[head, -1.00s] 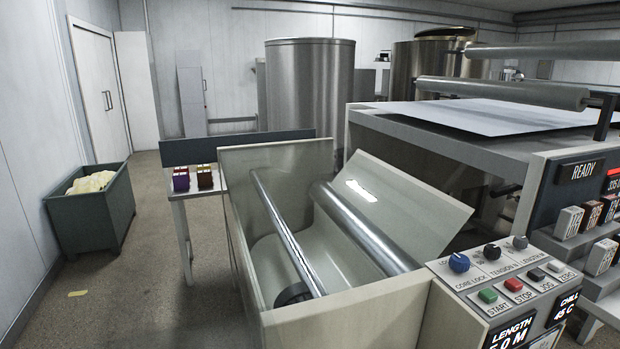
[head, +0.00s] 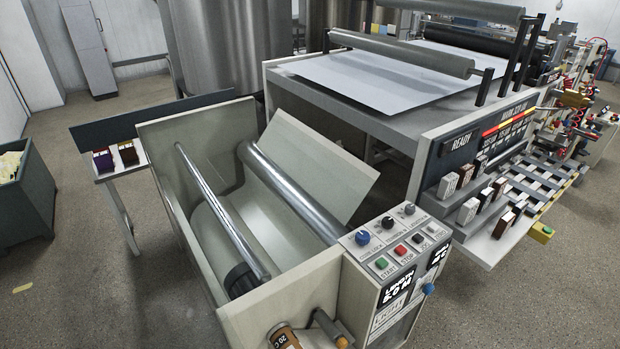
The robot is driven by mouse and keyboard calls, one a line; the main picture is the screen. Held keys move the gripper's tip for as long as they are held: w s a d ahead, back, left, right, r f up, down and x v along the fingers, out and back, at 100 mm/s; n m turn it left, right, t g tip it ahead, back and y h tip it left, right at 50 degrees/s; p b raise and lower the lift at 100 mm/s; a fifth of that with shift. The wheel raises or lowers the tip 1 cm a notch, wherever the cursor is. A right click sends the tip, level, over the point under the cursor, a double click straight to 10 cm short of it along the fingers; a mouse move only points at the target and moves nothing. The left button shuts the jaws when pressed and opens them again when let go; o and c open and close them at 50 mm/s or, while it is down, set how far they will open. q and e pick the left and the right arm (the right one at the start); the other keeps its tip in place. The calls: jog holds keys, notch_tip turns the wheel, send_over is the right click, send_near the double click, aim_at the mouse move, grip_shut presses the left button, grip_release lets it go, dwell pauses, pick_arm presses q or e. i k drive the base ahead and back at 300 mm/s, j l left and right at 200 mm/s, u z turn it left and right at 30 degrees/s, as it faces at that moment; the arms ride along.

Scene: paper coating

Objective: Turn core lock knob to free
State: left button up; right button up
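The blue core lock knob (head: 362,237) sits at the upper left of the control panel (head: 397,247), above the CORE LOCK label. I cannot read which way its pointer is turned. A black knob (head: 388,222) and a grey knob (head: 409,209) stand in a row to its right. Below them are green, red, black and grey buttons. Neither of my grippers shows in the head view.
An open bin (head: 287,308) with metal rollers (head: 292,193) lies left of the panel. A brown cylinder marked 20 C (head: 282,337) is at the bottom edge. A machine table (head: 290,85) with a white sheet stands behind. Floor is open at lower right.

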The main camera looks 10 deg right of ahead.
aim_at(362, 238)
jog(key=z, duration=0.55)
jog(key=k+j+z, duration=0.1)
jog(key=j, duration=0.1)
